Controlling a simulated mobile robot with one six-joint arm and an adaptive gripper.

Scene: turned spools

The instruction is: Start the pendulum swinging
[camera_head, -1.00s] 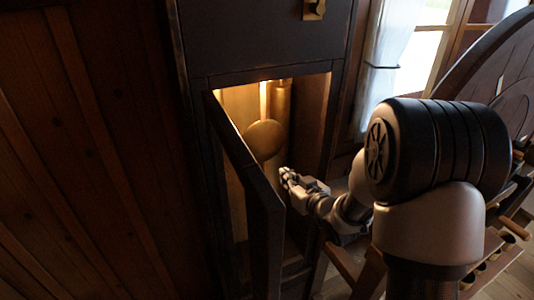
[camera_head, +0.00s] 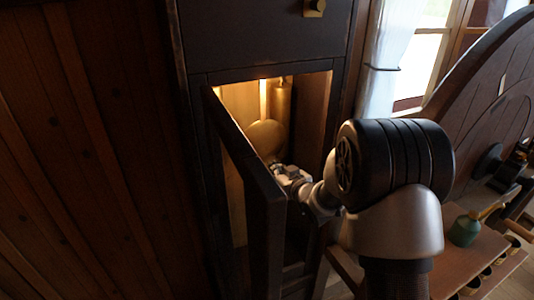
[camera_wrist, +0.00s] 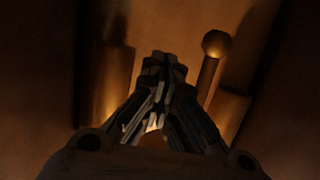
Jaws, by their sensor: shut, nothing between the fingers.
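The pendulum's round brass bob (camera_head: 265,134) hangs on its rod (camera_head: 263,98) inside the lit, open clock case. My gripper (camera_head: 277,167) reaches into the case from the right. Its tip overlaps the bob's lower edge in the head view; I cannot tell whether they touch. In the wrist view my gripper (camera_wrist: 163,64) has its fingers together with nothing between them. A rod with a rounded end (camera_wrist: 216,44) shows beyond the fingers to the right; I cannot tell what part it is. The bob is not clearly recognisable in that dark view.
The case door (camera_head: 248,165) stands open on the left, close to my gripper. A brass cylinder (camera_head: 283,101) hangs right of the pendulum rod. The case walls leave a narrow opening. A green can (camera_head: 465,230) stands on a wooden bench (camera_head: 458,262) at the right.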

